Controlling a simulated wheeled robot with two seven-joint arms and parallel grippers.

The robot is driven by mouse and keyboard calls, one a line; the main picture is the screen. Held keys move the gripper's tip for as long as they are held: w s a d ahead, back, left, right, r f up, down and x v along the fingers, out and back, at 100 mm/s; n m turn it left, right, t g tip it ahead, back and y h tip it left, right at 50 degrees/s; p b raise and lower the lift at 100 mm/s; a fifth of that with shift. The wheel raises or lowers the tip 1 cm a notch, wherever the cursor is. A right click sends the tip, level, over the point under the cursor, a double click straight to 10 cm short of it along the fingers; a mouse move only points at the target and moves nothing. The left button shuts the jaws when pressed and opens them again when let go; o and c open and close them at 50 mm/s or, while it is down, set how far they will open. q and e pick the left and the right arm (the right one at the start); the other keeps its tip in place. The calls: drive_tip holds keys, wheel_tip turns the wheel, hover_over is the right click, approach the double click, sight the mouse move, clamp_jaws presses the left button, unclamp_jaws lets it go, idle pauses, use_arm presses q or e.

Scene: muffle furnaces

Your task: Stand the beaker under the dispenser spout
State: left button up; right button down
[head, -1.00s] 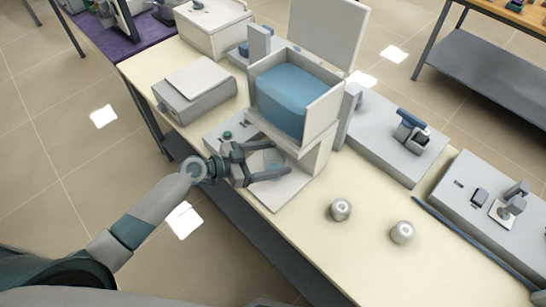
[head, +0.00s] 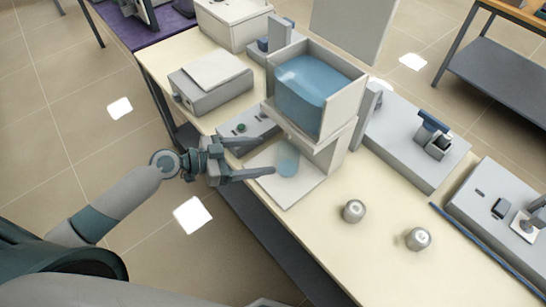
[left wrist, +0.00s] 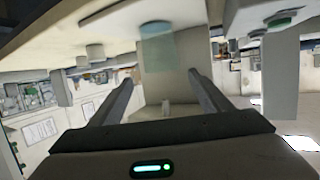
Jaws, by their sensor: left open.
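The beaker (head: 287,167) is a pale blue, see-through vessel on the white base plate (head: 297,192) of the dispenser (head: 337,135), below its blue tank. It also shows in the left wrist view (left wrist: 160,52), which is upside down, past the fingertips. In the head view, the tank housing hides the spout. My left gripper (head: 262,158) is open and empty, its fingers pointing at the beaker from the left. My right gripper is not in view.
Two small metal cylinders (head: 353,211) (head: 418,239) stand on the table to the right. A grey box (head: 211,80) is behind on the left. A control panel with a green button (head: 241,127) sits beside the base plate.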

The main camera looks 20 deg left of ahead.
use_arm(q)
drive_tip(key=b+v, duration=0.1)
drive_tip(key=v, duration=0.2)
idle(0.6)
